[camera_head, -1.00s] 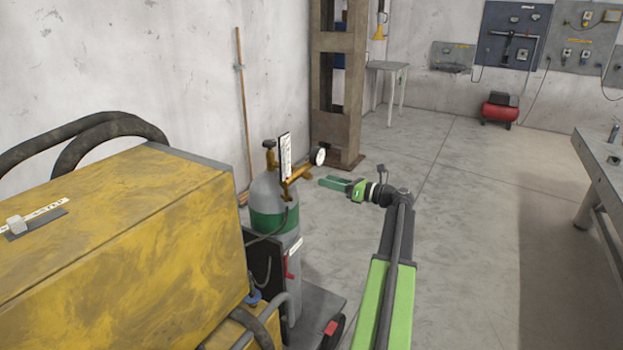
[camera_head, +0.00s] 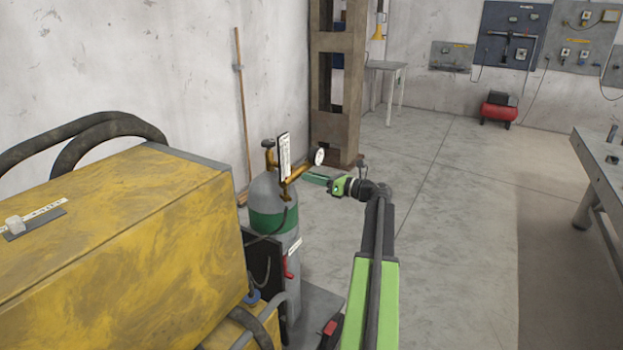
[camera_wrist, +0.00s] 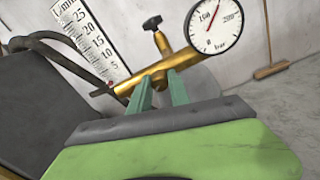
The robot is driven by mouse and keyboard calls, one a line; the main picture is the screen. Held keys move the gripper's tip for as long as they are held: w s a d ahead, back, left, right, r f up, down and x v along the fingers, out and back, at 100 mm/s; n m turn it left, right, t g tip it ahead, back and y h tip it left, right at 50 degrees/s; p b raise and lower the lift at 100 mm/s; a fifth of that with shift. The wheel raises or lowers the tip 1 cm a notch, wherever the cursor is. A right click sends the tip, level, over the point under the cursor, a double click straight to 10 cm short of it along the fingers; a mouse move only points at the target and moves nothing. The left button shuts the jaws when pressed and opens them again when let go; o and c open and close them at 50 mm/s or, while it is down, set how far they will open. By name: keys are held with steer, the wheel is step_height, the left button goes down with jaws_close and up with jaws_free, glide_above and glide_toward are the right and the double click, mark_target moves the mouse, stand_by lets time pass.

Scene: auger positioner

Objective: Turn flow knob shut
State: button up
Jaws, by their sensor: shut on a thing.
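The brass regulator (camera_head: 296,175) sits on top of a gas cylinder (camera_head: 268,222) with a green band. My gripper (camera_head: 308,178) reaches it from the right. In the wrist view, my gripper's two green fingers (camera_wrist: 160,82) are shut on a small brass part, the flow knob (camera_wrist: 159,78), on the near side of the regulator body (camera_wrist: 182,60). The fingers hide much of the knob, and its turn angle cannot be told. A white flow scale (camera_wrist: 90,40) stands left of the fingers, and a round pressure gauge (camera_wrist: 213,25) is at upper right.
A black valve knob (camera_wrist: 152,23) rises behind the regulator. A dark hose (camera_wrist: 60,43) runs at the left. A yellow machine (camera_head: 120,240) fills the left foreground. A brown steel column (camera_head: 338,80) stands behind.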

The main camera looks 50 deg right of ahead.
steer(key=shift+n, duration=0.3)
jaws_close()
steer(key=m, duration=1.2)
steer(key=m+h+b, duration=0.1)
steer(key=m, duration=1.2)
steer(key=shift+a+f, duration=0.1)
steer(key=shift+f, duration=0.1)
stand_by(1.8)
stand_by(0.5)
steer(key=o, duration=1)
jaws_free()
steer(key=shift+t, duration=0.3)
steer(key=shift+c, duration=0.2)
